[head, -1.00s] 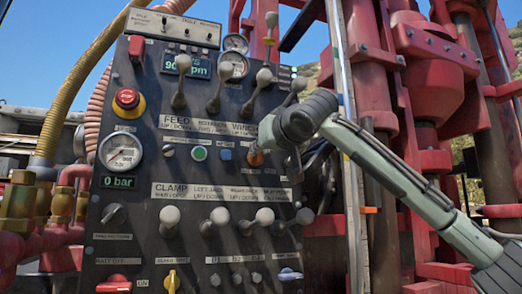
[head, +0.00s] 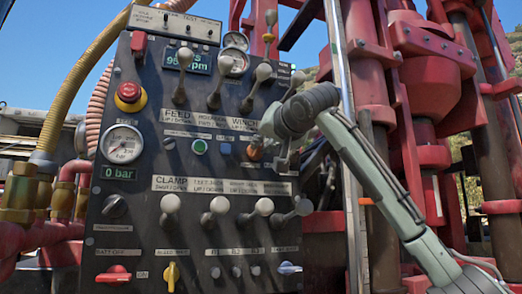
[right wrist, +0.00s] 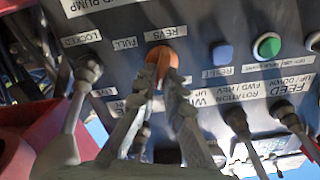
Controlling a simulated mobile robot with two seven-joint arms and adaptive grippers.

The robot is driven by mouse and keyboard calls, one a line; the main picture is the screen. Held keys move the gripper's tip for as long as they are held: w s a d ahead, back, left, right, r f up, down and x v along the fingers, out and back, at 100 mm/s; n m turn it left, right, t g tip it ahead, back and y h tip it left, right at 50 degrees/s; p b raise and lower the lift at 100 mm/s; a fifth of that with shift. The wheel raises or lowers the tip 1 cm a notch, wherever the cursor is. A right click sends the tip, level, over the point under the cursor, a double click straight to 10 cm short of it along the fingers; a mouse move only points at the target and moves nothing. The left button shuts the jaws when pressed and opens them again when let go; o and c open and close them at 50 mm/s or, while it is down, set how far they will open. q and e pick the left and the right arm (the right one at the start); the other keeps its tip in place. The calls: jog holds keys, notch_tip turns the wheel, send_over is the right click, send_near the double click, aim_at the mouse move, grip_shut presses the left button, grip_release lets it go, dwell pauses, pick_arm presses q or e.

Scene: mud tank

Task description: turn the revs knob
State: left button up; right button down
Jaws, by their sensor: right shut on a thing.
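The orange revs knob (head: 255,153) sits on the dark control panel, right of the green and blue buttons. In the right wrist view the knob (right wrist: 161,53) is seen upside down, by the REVS label. My right gripper (right wrist: 163,70) is shut on the knob, with one finger on each side of it. In the head view my right gripper (head: 264,143) reaches the knob from the upper right, and its hand hides part of the panel there. My left gripper is not in view.
Several grey-knobbed levers (head: 264,72) stand out above and below the knob. One lever (right wrist: 88,68) is close beside my fingers in the wrist view. A blue button (right wrist: 222,53) is on the other side. A metal post (head: 345,150) and red machinery stand at the right.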

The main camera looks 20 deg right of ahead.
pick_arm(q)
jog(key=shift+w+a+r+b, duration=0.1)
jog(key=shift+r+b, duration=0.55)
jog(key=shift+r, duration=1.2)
pick_arm(e)
jog(key=shift+d+f+m, duration=0.15)
jog(key=shift+m, duration=1.95)
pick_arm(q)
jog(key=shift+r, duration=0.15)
pick_arm(e)
jog(key=c, duration=1.6)
grip_release()
jog(key=shift+d, duration=0.1)
jog(key=shift+s, duration=0.1)
jog(key=s, duration=1.1)
jog(key=shift+s+d, duration=0.15)
jog(key=shift+s, duration=0.25)
